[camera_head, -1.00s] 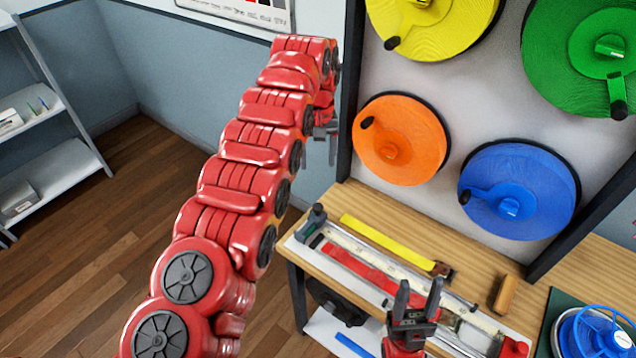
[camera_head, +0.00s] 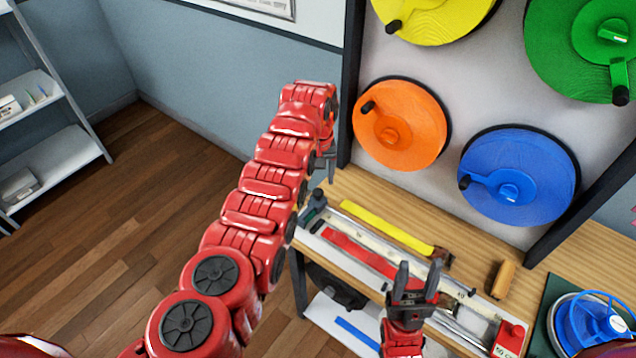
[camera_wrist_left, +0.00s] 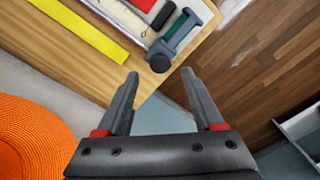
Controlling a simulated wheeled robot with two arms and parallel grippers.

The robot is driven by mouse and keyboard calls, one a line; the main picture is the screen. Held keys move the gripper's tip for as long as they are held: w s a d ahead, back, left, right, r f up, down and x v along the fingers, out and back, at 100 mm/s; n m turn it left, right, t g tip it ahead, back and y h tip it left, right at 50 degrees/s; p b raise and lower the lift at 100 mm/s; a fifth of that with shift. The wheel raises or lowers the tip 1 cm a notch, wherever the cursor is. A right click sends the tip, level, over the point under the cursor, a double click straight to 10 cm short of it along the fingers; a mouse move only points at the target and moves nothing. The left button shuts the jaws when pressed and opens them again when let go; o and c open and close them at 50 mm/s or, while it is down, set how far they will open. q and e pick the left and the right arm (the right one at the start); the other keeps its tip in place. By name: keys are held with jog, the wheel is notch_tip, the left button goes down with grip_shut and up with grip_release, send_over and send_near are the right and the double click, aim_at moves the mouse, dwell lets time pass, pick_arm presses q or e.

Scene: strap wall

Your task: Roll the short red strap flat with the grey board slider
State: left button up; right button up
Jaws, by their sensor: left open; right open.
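The short red strap (camera_head: 358,252) lies along the pale measuring board (camera_head: 398,268) on the wooden bench; its end also shows in the left wrist view (camera_wrist_left: 144,4). A grey slider with a dark knob (camera_head: 314,205) sits at the board's left end; it also shows in the left wrist view (camera_wrist_left: 182,38). My left gripper (camera_head: 325,166) is open and empty, beyond the bench's left end and apart from the slider. In the left wrist view its fingers (camera_wrist_left: 160,76) point towards the slider. My right gripper (camera_head: 418,270) is open over the board's front edge, hiding part of the board.
A yellow strap (camera_head: 388,228) lies behind the board, ending at a brown piece. A wooden block (camera_head: 503,279) and a blue-rimmed reel (camera_head: 590,325) are to the right. Orange (camera_head: 420,130) and blue (camera_head: 535,175) reels hang on the wall panel. Open floor lies left.

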aim_at(318, 191)
pick_arm(q)
jog(key=shift+f+b, duration=0.85)
jog(key=shift+f, duration=1.45)
jog(key=shift+r, duration=0.1)
grip_shut()
